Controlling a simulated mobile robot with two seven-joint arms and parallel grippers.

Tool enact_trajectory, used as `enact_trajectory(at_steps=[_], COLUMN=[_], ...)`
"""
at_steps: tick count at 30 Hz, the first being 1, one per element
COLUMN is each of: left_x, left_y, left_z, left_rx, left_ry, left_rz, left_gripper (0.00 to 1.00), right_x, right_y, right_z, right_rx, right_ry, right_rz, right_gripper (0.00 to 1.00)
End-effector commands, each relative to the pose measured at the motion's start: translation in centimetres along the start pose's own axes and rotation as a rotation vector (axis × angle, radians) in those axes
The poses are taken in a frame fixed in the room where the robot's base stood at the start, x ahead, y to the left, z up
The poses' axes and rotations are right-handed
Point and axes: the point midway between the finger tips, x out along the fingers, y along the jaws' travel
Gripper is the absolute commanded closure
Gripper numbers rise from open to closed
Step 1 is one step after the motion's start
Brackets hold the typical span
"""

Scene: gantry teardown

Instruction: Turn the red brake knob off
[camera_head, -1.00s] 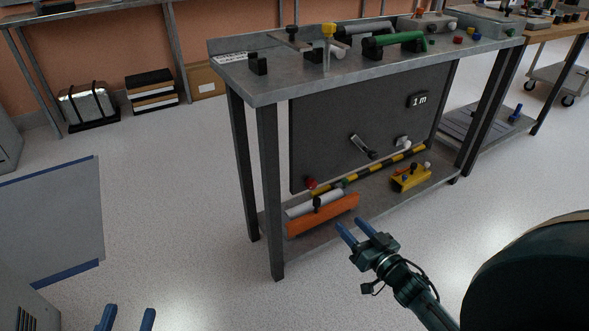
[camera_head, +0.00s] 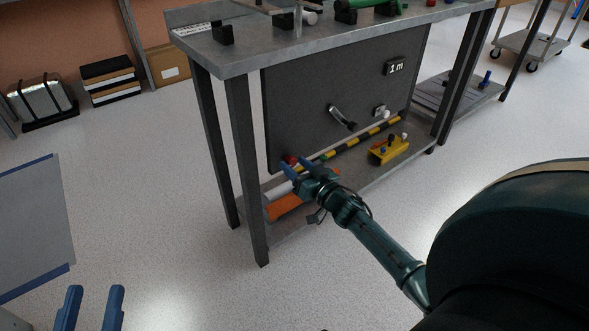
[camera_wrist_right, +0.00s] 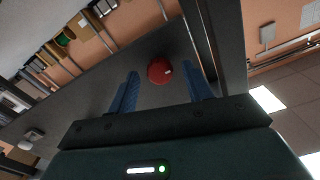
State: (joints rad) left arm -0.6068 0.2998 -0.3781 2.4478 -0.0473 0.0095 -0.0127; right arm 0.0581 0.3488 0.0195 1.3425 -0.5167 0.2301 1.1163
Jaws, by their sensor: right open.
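The red brake knob (camera_head: 290,160) sits low at the left corner of the dark panel (camera_head: 335,90) under the bench. In the right wrist view the round red knob (camera_wrist_right: 160,71) lies ahead, between the two blue fingers, with a small light mark on its right side. My right gripper (camera_head: 298,168) is open in front of the knob; it also shows in the right wrist view (camera_wrist_right: 165,92). The fingers stand on either side of the knob in that picture; I cannot tell whether they touch it. My left gripper (camera_head: 90,305) is open and empty at the bottom left.
An orange holder (camera_head: 284,206) lies on the lower shelf just under my right gripper. The bench leg (camera_head: 248,170) stands to the left. A lever (camera_head: 341,117), a striped bar (camera_head: 360,136) and a yellow block (camera_head: 388,150) are to the right. Floor in front is clear.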

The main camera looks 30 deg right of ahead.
Motion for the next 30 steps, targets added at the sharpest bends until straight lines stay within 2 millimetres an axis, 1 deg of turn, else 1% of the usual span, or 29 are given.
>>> enact_trajectory(at_steps=[1,4,13,27,29,30], left_x=[-0.03,-0.03,0.01,0.11,0.11,0.11], left_y=[0.04,0.06,0.13,0.14,0.14,0.14], left_z=[0.16,0.25,0.11,-0.1,-0.1,-0.1], left_rx=[-0.006,-0.012,-0.015,-0.01,-0.01,-0.01], left_ry=[0.002,-0.001,0.0,0.008,0.009,0.009], left_rz=[0.001,0.001,0.003,0.007,0.007,0.007], left_gripper=[0.64,0.64,0.64,0.64,0.64,0.64], right_x=[0.51,0.97,1.11,1.08,1.08,1.08], right_y=[0.02,0.02,-0.01,-0.02,-0.02,-0.02], right_z=[0.07,0.07,-0.03,-0.02,-0.02,-0.01], right_rx=[-0.001,-0.001,-0.001,0.0,0.0,0.0], right_ry=[0.001,-0.001,-0.001,-0.001,-0.001,-0.001], right_rz=[-0.001,0.0,0.0,0.0,0.0,0.0], right_gripper=[0.5,0.5,0.51,0.89,0.94,0.95])
